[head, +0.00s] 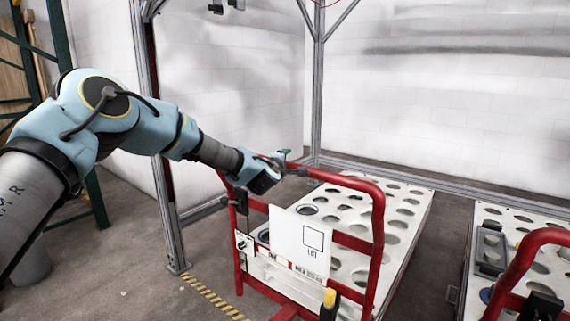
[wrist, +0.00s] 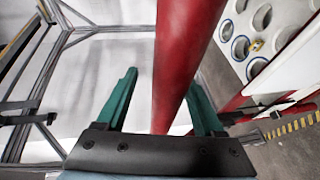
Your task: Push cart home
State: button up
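The cart has a red tubular handle frame (head: 376,220) and a white deck with round holes (head: 405,205). A white sign reading "LGT" (head: 300,240) hangs on the frame. My gripper (head: 285,165) is at the top bar of this frame, near its left part. In the wrist view, the red bar (wrist: 183,60) passes between the teal fingers of my gripper (wrist: 160,95). The fingers are spread wide. A gap shows between the left finger and the bar. The bar hides part of the right finger, so contact there cannot be told.
A second cart with a red handle (head: 520,265) stands at the right, with a strip of floor between the two. A metal gantry post (head: 165,200) stands left of the cart. Yellow-black floor tape (head: 213,298) runs at lower left. White walls close the back.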

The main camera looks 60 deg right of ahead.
jog(key=shift+w+a+f, duration=0.1)
jog(key=shift+f, duration=0.05)
jog(key=shift+a, duration=0.5)
jog(key=b+v, duration=0.2)
jog(key=v, duration=0.7)
jog(key=shift+s+a+r, duration=0.25)
jog(key=shift+s, duration=0.1)
jog(key=shift+w, duration=0.1)
